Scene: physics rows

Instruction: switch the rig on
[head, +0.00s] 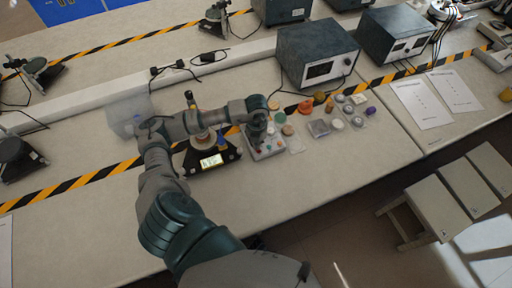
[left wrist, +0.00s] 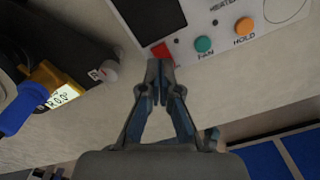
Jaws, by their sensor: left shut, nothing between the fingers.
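A light grey control box (head: 268,155) stands on the bench, partly hidden under my left gripper (head: 257,130). In the left wrist view its panel (left wrist: 222,62) has a dark screen (left wrist: 152,18), a red switch (left wrist: 162,52), a green button marked FAN (left wrist: 204,44) and an orange button marked HOLD (left wrist: 244,26). My left gripper (left wrist: 160,66) is shut and empty, its fingertips at the red switch's near edge. Whether they touch it, and the switch's position, I cannot tell. My right gripper is not in view.
A black-based device with a lit display (head: 211,161) stands just left of the box. Several small jars and parts (head: 337,124) lie to the right. A dark power unit (head: 316,56) stands behind. The bench front is clear; stools (head: 440,205) stand below.

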